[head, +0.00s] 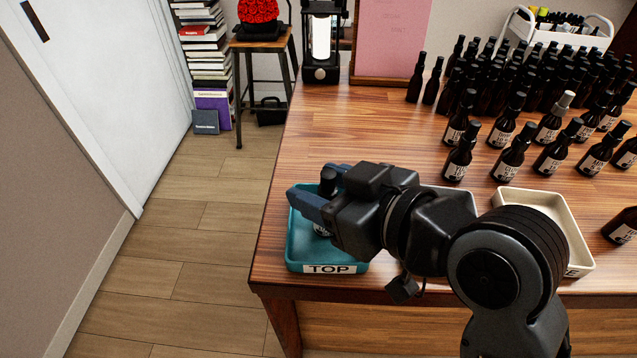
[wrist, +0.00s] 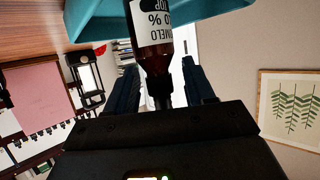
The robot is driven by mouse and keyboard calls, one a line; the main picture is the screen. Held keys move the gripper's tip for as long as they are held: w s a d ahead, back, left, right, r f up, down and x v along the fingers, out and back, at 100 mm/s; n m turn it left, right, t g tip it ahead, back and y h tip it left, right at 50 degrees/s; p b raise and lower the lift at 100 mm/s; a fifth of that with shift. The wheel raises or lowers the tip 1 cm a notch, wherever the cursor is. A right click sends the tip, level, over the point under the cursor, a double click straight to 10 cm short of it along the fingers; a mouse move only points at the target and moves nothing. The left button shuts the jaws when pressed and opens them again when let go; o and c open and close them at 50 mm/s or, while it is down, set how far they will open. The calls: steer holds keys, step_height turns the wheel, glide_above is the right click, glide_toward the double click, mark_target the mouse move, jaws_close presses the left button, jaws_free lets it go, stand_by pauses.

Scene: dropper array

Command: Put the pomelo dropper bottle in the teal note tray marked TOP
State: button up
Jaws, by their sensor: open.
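The teal tray (head: 302,246) marked TOP sits at the table's front left corner. A dark bottle (wrist: 153,58) with a white label reading "MELO", "0 %" and "TOP" is between my fingers in the wrist view. In the head view a bit of its label (head: 322,230) shows inside the teal tray, mostly hidden by my gripper (head: 310,186). My gripper is open, with a finger on either side of the bottle's neck and gaps beside it. I cannot tell exactly how the bottle's base rests. The teal tray also shows in the wrist view (wrist: 88,22).
A cream tray (head: 577,240) stands right of my arm, and another tray is mostly hidden behind the arm. Several dark dropper bottles (head: 510,155) fill the table's right and back. A pink board (head: 393,40) and a lantern (head: 321,45) stand behind. The table's left middle is clear.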

steer(key=p+v, duration=0.2)
steer(key=v, duration=0.7)
steer(key=shift+a+r, duration=0.1)
steer(key=shift+r, duration=0.1)
steer(key=p+v, duration=0.2)
steer(key=p, duration=0.1)
steer(key=shift+f, duration=0.2)
steer(key=shift+f, duration=0.1)
steer(key=s+d+f+m+t+h, duration=0.3)
steer(key=s+d+f+m+h, duration=0.4)
steer(key=d+f, duration=0.25)
steer(key=s+d+r+m+t+h, duration=0.1)
steer(key=s+d, duration=0.1)
steer(key=s, duration=0.6)
steer(key=s+d+r+m+t+h, duration=0.1)
steer(key=s+d, duration=0.2)
steer(key=s, duration=0.6)
steer(key=shift+d+r+h, duration=0.2)
steer(key=shift+r+h, duration=0.1)
steer(key=shift+r, duration=0.05)
